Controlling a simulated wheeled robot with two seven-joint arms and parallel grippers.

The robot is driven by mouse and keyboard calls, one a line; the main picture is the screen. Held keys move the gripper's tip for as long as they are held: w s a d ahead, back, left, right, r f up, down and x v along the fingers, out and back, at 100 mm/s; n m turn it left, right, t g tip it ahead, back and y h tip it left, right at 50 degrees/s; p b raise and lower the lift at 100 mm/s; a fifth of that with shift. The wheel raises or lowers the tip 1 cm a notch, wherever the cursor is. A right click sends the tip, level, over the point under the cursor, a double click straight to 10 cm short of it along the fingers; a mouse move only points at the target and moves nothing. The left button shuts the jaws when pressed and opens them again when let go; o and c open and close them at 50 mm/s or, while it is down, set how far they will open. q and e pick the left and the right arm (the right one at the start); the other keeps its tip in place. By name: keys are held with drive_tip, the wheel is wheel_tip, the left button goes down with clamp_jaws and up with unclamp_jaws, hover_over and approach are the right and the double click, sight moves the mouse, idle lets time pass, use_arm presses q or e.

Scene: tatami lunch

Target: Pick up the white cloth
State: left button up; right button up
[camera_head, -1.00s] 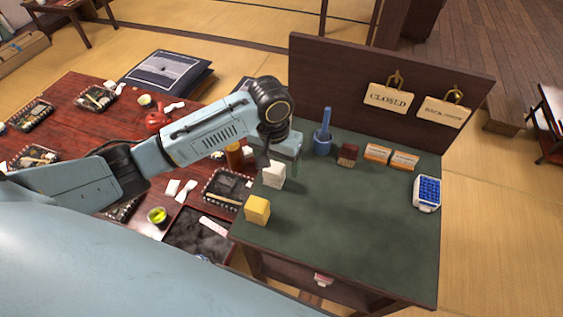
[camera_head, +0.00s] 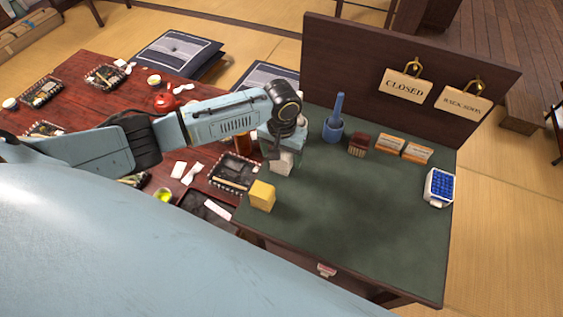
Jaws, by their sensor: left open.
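The white cloth (camera_head: 282,164) looks like a small pale folded block. It stands near the left edge of the green-topped table (camera_head: 350,225), behind a yellow block (camera_head: 262,196). My left arm comes in from the left, and its wrist is above the cloth. My left gripper (camera_head: 274,153) points down at the cloth's upper left side and is open. The dark fingers are small and partly hidden by the wrist, so I cannot tell whether they touch the cloth. My right gripper is not in view.
A blue-filled tray (camera_head: 438,188) is at the right. The table's middle and front are clear. A red table (camera_head: 85,75) with lunch trays stands left.

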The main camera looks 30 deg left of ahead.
use_arm(q)
wheel_tip(320, 180, down, 3)
drive_tip(key=shift+r, duration=0.1)
drive_tip(key=c, duration=1.1)
wheel_tip(320, 180, up, 10)
drive_tip(key=shift+p, duration=0.85)
